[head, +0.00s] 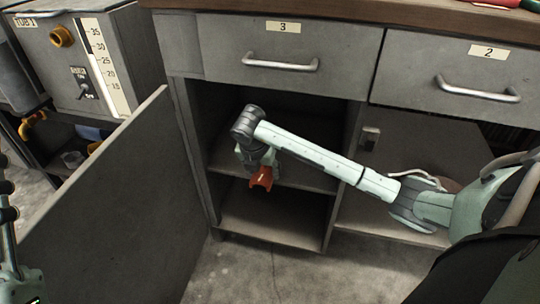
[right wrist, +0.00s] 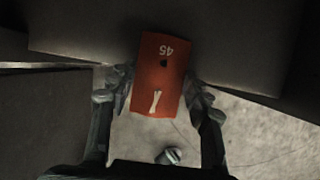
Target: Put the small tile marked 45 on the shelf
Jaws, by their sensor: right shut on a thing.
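The small tile (head: 262,179) is orange-red. In the right wrist view the tile (right wrist: 158,75) shows a white 45 and a pale mark below it. My right gripper (right wrist: 158,92) is shut on the tile, with one finger at each side of it. In the head view my right gripper (head: 259,166) holds the tile inside the open cabinet, by the middle shelf (head: 305,178). I cannot tell whether the tile touches the shelf. At the left edge of the head view only part of my left arm shows; its gripper is out of view.
The open cabinet door (head: 115,215) stands to the left of the opening. A lower shelf (head: 270,222) is below. Drawers marked 3 (head: 285,50) and 2 (head: 470,80) are above. A grey box with a scale (head: 85,60) stands at the upper left. The floor in front is clear.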

